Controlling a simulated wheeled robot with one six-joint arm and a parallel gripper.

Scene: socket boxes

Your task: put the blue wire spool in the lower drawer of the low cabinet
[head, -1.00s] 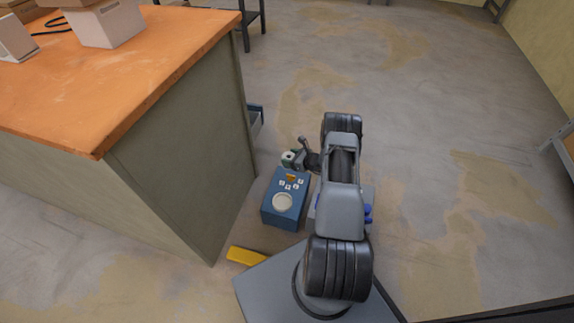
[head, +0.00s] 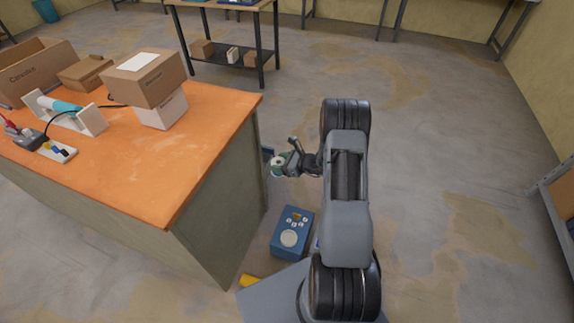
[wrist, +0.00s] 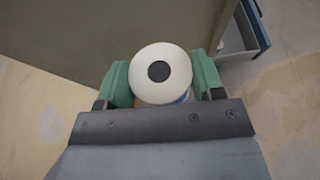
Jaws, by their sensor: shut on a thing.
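My gripper (wrist: 160,82) is shut on the wire spool (wrist: 181,68), which shows a pale round face with a dark centre hole. A sliver of blue shows below that face, between the green finger pads. In the head view my gripper (head: 284,164) holds the spool (head: 277,167) above the floor, beside the bench's right side. A blue-edged open drawer (wrist: 251,24) shows at the wrist view's top right; its corner also shows in the head view (head: 267,153), mostly hidden by the bench. The cabinet's front and which drawer this is cannot be made out.
An orange-topped bench (head: 190,150) stands close on the left, with cartons (head: 147,78) and a power strip (head: 50,147) on it. A blue box with a round dial (head: 291,235) sits on the floor near my base.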

